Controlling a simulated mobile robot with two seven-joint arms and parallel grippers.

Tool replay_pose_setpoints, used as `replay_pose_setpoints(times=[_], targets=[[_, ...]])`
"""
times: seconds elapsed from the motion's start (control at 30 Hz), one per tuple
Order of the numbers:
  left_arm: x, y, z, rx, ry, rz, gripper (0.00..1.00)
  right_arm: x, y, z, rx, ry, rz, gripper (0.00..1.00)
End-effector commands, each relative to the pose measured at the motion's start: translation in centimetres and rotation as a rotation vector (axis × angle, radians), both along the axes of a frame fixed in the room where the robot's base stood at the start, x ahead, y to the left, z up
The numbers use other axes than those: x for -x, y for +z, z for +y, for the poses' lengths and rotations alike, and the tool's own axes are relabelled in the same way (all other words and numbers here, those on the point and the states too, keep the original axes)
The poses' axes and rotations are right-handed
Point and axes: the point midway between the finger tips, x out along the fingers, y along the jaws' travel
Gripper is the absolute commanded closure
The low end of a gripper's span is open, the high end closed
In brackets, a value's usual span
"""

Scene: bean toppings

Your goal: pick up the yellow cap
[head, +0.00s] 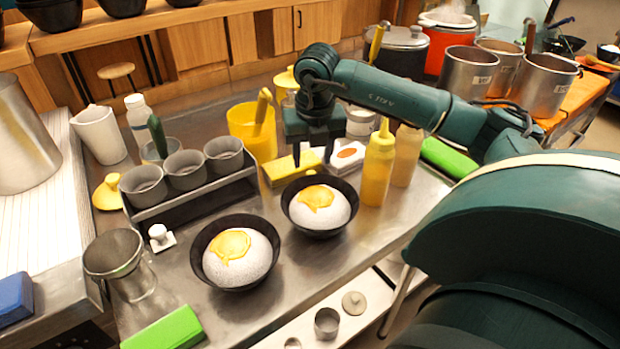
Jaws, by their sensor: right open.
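A yellow cap (108,192) with a raised knob lies on the steel counter at the left, beside the rack of grey cups. A second yellow lid (286,79) sits on a jar at the back, partly behind my right arm. My right gripper (312,155) points down, open, over the middle of the counter, just above or behind a yellow block (290,169). It is well to the right of the loose cap and in front of the jar. Whether its fingers touch the block I cannot tell. My left gripper is out of view.
Two black bowls (205,268) of rice with yellow topping stand in front. The cup rack (195,200), a yellow container (240,125) and a white box (347,154) crowd the middle. A yellow squeeze bottle (377,170) stands at the right. Steel pots stand at the back right.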

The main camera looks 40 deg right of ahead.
Motion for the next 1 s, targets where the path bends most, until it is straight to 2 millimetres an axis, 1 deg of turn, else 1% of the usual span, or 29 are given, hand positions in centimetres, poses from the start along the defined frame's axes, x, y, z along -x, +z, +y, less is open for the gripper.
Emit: replay_pose_setpoints(times=[0.03, 0.23, 0.43, 0.53, 0.63, 0.83, 1.0], targets=[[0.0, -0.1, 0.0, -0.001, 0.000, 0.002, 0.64, 0.0, -0.6, 0.0, 0.000, 0.000, 0.002, 0.53], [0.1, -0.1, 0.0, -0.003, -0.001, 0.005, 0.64, -0.3, -1.9, -0.2, 0.000, -0.001, 0.002, 0.53], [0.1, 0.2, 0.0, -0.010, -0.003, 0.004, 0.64, -0.9, -4.9, -0.7, -0.002, 0.001, 0.004, 0.53], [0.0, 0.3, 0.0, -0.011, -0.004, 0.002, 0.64, -1.1, -5.8, -0.8, 0.000, 0.001, 0.001, 0.53], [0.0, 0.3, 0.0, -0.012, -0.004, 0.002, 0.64, -1.1, -6.2, -0.8, 0.000, 0.001, 0.000, 0.53], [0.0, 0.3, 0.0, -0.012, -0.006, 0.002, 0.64, -1.1, -6.2, -0.8, 0.000, 0.001, -0.001, 0.54], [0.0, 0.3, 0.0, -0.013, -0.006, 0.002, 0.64, -1.1, -6.2, -0.8, 0.000, 0.001, -0.001, 0.68]])
